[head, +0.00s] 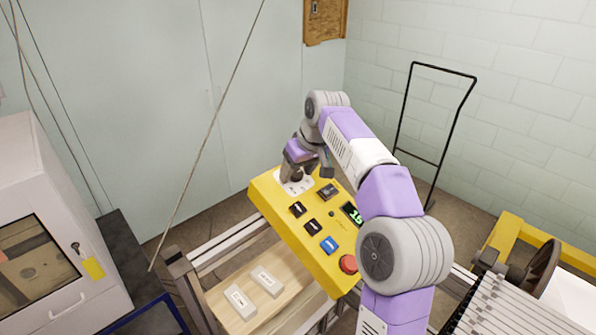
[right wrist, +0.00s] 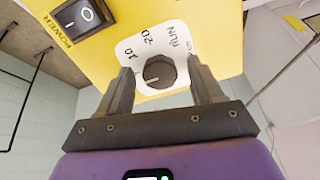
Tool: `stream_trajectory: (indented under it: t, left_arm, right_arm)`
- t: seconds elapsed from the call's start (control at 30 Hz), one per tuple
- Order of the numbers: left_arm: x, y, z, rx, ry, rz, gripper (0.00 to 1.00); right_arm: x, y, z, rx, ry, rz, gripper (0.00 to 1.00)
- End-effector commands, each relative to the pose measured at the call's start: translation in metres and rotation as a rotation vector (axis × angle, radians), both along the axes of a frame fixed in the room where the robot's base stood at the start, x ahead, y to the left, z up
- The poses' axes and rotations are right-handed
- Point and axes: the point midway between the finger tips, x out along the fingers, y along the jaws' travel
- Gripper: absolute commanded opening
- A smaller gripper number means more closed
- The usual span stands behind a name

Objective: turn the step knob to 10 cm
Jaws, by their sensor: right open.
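The step knob (right wrist: 159,73) is a dark round knob on a white dial plate (right wrist: 147,44), with the marks 10, 20 and RUN around it. A pale line on the knob appears to point to the lower left in the right wrist view, away from the printed marks. My right gripper (right wrist: 162,76) is open, with one finger on each side of the knob; I cannot tell if they touch it. In the head view my right gripper (head: 298,172) is over the dial plate at the far left end of the yellow panel (head: 290,232), hiding the knob. My left gripper is not in view.
A black POWER switch (right wrist: 84,16) is beside the dial. Two white blocks (head: 267,281) lie on the wooden board below.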

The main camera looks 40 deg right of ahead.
Motion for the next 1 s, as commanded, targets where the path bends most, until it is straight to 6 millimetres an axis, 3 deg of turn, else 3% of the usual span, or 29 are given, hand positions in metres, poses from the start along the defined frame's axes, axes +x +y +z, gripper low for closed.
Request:
stream_trajectory:
  t: [0.17, 0.5, 1.0]
  left_arm:
    - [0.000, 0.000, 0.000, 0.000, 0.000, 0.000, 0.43]
    - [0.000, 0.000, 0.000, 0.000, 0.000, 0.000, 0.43]
    - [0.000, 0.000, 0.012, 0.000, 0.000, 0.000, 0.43]
  right_arm:
    - [0.000, 0.000, 0.000, 0.000, 0.000, 0.000, 0.63]
    - [0.000, 0.000, 0.000, 0.000, 0.000, 0.000, 0.11]
    - [0.000, 0.000, 0.003, 0.056, 0.006, -0.137, 0.10]
